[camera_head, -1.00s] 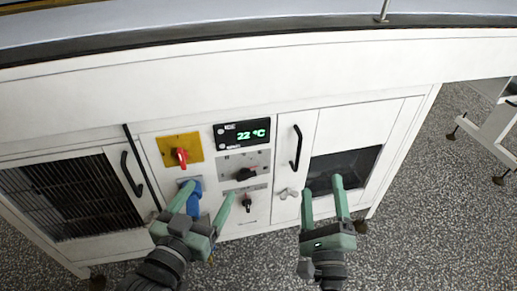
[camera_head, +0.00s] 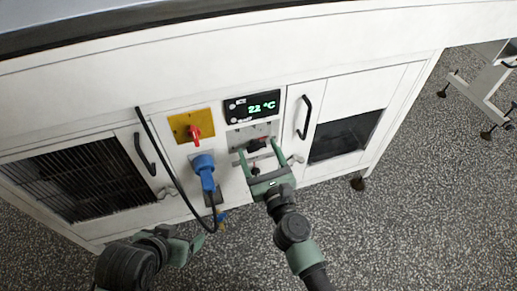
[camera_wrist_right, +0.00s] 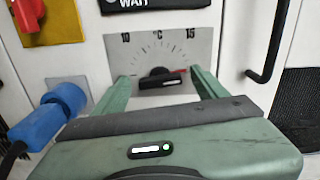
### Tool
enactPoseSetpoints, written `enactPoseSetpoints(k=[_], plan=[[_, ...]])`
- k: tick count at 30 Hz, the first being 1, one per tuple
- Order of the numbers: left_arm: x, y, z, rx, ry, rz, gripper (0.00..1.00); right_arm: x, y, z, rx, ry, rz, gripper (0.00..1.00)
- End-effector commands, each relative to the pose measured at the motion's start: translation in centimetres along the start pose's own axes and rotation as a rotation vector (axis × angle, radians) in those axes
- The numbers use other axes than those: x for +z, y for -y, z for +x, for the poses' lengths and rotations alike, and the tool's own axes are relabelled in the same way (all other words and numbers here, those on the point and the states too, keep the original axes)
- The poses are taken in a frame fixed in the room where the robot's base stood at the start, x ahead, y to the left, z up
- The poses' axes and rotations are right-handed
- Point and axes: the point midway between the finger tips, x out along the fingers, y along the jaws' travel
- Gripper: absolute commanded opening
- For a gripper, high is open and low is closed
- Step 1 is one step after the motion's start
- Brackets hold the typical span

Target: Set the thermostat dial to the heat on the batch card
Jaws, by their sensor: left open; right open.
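The thermostat dial (camera_head: 258,144) is a black knob on a grey scale plate below the display. In the right wrist view the dial (camera_wrist_right: 158,78) has a red mark toward its right end, and the plate (camera_wrist_right: 172,43) shows 10, °C and 15. My right gripper (camera_head: 257,150) is open, its fingers on either side of the dial; contact cannot be told. The display (camera_head: 251,106) reads 22 °C in green. My left gripper (camera_head: 184,247) is open and empty, low at the front left, away from the panel. No batch card is seen.
A red switch on a yellow plate (camera_head: 181,121) and a blue plug (camera_head: 206,178) with a black cable are left of the dial. A black door handle (camera_head: 304,117) stands to the right.

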Motion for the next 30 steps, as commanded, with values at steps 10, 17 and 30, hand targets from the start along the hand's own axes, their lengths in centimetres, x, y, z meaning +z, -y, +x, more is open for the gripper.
enactPoseSetpoints(k=[10, 17, 30], plan=[[0.22, 0.04, -0.04, -0.001, 0.01, 0.0, 0.76, 0.0, -0.01, 0.52, 0.0, 0.0, 0.0, 0.73], [0.19, 0.03, -0.05, -0.001, 0.009, 0.0, 0.76, 0.01, -0.01, 0.51, 0.0, 0.0, 0.0, 0.1], [0.86, 0.07, -0.33, -0.001, 0.045, -0.001, 0.76, 0.11, -0.06, 0.51, 0.001, 0.001, -0.102, 0.1]])
